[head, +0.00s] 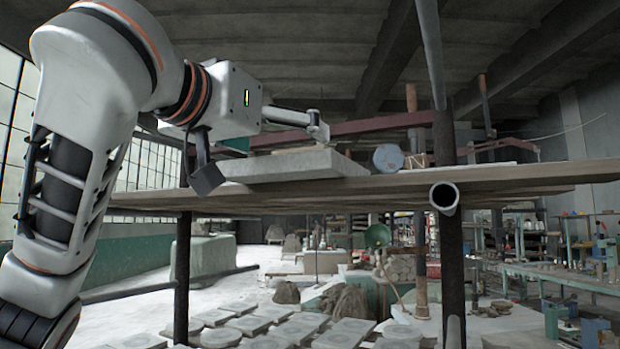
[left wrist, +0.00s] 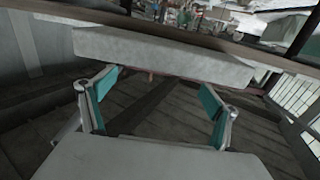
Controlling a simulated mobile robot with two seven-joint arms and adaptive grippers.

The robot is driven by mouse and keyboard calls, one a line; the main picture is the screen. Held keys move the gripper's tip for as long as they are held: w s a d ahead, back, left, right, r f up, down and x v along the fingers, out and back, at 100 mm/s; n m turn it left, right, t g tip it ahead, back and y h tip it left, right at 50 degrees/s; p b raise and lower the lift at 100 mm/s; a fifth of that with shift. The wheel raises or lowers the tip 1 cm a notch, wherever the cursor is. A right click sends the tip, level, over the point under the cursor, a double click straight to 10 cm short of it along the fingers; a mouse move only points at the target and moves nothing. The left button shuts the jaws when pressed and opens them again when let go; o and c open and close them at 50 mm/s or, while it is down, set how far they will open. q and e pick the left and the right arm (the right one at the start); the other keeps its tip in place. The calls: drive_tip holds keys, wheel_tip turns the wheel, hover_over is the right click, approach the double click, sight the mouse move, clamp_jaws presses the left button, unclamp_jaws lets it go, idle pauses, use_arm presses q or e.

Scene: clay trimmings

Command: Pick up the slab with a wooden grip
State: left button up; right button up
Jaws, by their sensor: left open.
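A flat grey slab (head: 305,166) lies on a raised wooden shelf (head: 400,184). A low, pale brownish piece (head: 300,150) shows along its top in the head view; I cannot tell if it is the wooden grip. My left gripper (head: 262,155) is open at the slab's left part, one finger on the near side, the other farther right and higher. In the left wrist view the slab (left wrist: 160,55) spans the space ahead of the open fingers of my left gripper (left wrist: 158,92). The gap between them looks empty. My right gripper is out of view.
A blue-grey round object (head: 388,158) and a small tan object (head: 416,160) stand right of the slab on the shelf. A dark post (head: 445,130) and a pipe end (head: 444,197) are at the shelf's front. Several pale slabs (head: 345,333) lie below.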

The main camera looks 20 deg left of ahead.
sight(297, 150)
use_arm(q)
drive_tip(key=shift+w+d, duration=0.15)
drive_tip(key=shift+w, duration=0.6)
drive_tip(key=w, duration=0.1)
drive_tip(key=w+p, duration=0.1)
drive_tip(key=w, duration=0.1)
drive_tip(key=w+d+p, duration=0.1)
drive_tip(key=shift+w+f, duration=0.25)
drive_tip(key=shift+w, duration=0.3)
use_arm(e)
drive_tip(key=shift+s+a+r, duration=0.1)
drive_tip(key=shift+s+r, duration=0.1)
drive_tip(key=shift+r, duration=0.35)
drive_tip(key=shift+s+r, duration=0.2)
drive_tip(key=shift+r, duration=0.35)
use_arm(q)
drive_tip(key=c, duration=1.8)
drive_tip(key=shift+r, duration=0.1)
drive_tip(key=c, duration=0.3)
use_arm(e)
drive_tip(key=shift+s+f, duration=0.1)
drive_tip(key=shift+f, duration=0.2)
